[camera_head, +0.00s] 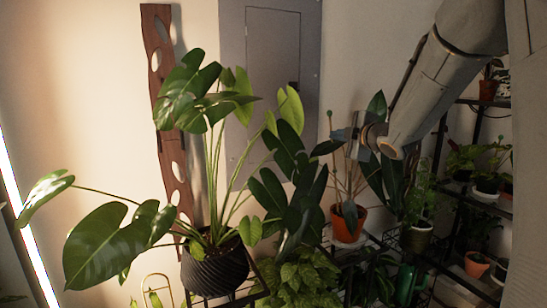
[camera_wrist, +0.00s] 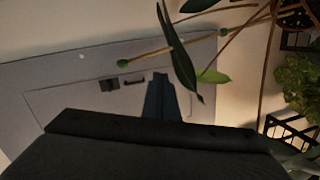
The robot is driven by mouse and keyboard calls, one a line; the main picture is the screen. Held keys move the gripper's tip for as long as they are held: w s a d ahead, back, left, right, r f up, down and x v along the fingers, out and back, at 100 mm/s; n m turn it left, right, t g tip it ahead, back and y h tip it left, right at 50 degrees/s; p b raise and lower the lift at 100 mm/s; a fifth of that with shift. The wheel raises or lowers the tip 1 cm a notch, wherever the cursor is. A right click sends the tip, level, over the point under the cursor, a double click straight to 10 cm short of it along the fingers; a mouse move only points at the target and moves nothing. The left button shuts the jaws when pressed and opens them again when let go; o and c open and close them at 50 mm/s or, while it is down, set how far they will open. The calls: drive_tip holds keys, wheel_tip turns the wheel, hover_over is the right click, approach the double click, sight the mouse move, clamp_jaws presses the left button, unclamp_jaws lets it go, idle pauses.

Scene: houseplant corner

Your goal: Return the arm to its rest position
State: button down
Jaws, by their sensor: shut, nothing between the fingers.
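My arm (camera_head: 432,92) reaches down from the upper right in the head view, in front of the plants. My gripper (camera_wrist: 160,80) shows in the wrist view as narrow dark fingers above a broad black body. The fingers are shut and empty. In the head view the gripper end is small and partly lost among dark leaves, near the potted plant with thin stakes. In the wrist view it points toward the grey wall panel (camera_wrist: 60,88), with a dark pointed leaf (camera_wrist: 180,55) close to the fingertips.
A large-leaved plant in a black ribbed pot (camera_head: 214,268) stands left of centre. An orange pot (camera_head: 348,224) stands below my gripper. A perforated wooden board (camera_head: 172,165) is on the wall. Black shelves with several pots fill the right. Leaves crowd the space around my gripper.

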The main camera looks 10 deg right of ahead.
drive_tip(key=s+a+f+m+g+h, duration=0.1)
drive_tip(key=s+f+m+g+h, duration=0.15)
drive_tip(key=s+f+m, duration=0.4)
drive_tip(key=s+a+f+m+g+h, duration=0.15)
drive_tip(key=s+f+m+g, duration=0.25)
drive_tip(key=s+f, duration=0.6)
drive_tip(key=s+a+f+m+g, duration=0.2)
drive_tip(key=s+f+g, duration=0.1)
drive_tip(key=s, duration=0.4)
drive_tip(key=s+a+f+m+g, duration=0.2)
drive_tip(key=s+f, duration=0.3)
drive_tip(key=s, duration=0.3)
drive_tip(key=s+a+f+m+g, duration=0.2)
drive_tip(key=s+f+m+g, duration=0.1)
drive_tip(key=s, duration=0.4)
drive_tip(key=shift+s+f+g, duration=0.25)
drive_tip(key=shift+f+g, duration=0.1)
drive_tip(key=shift+f, duration=0.55)
drive_tip(key=shift+a, duration=0.1)
